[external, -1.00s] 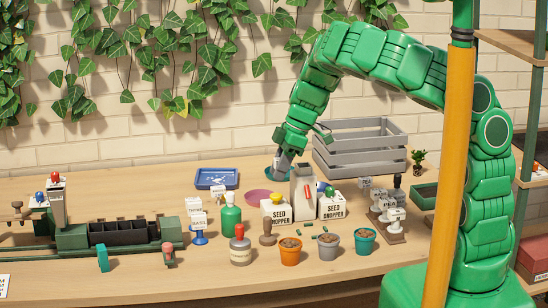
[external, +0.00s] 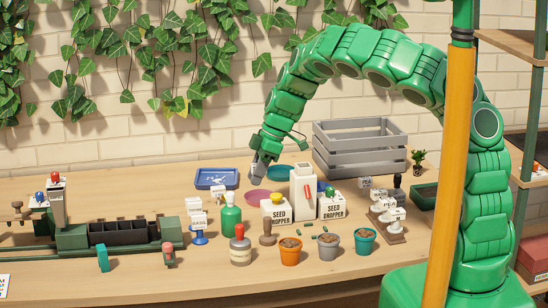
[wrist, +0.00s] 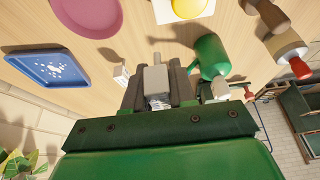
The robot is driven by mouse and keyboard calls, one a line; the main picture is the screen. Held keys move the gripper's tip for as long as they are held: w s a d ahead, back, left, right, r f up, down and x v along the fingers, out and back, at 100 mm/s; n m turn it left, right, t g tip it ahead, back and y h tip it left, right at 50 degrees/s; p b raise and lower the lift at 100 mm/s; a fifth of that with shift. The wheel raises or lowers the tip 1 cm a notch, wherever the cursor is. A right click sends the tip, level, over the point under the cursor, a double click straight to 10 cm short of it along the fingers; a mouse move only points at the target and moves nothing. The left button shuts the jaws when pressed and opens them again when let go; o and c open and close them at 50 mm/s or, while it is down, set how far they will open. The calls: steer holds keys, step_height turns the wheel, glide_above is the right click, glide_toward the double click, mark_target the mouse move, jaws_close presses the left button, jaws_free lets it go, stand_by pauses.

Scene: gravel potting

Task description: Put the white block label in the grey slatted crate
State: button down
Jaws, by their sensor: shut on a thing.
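The grey slatted crate (external: 360,158) stands at the back of the bench, right of my gripper, and looks empty from here. My gripper (external: 256,181) is above the bench, between the blue tray and the teal saucer. In the wrist view my gripper (wrist: 159,88) is shut on a pale block with dark marks, which looks like the white block label (wrist: 156,78). Its face is mostly hidden by the fingers. Another white block (wrist: 121,74) shows just left of the fingers. In the external view white labels (external: 194,203) stand near a blue stand.
A blue tray (external: 216,185), a pink saucer (external: 256,198) and a teal saucer (external: 280,171) lie near my gripper. A tiered label stand (external: 390,227) is at right.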

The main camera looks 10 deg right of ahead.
glide_above(244, 210)
steer(key=shift+w+f, duration=0.1)
steer(key=shift+f, duration=4.5)
steer(key=shift+f, duration=0.1)
steer(key=c, duration=0.9)
jaws_free()
steer(key=shift+c, duration=0.2)
steer(key=v, duration=1.1)
steer(key=shift+r, duration=0.35)
steer(key=o, duration=0.4)
steer(key=shift+d+r, duration=0.2)
steer(key=shift+d, duration=0.05)
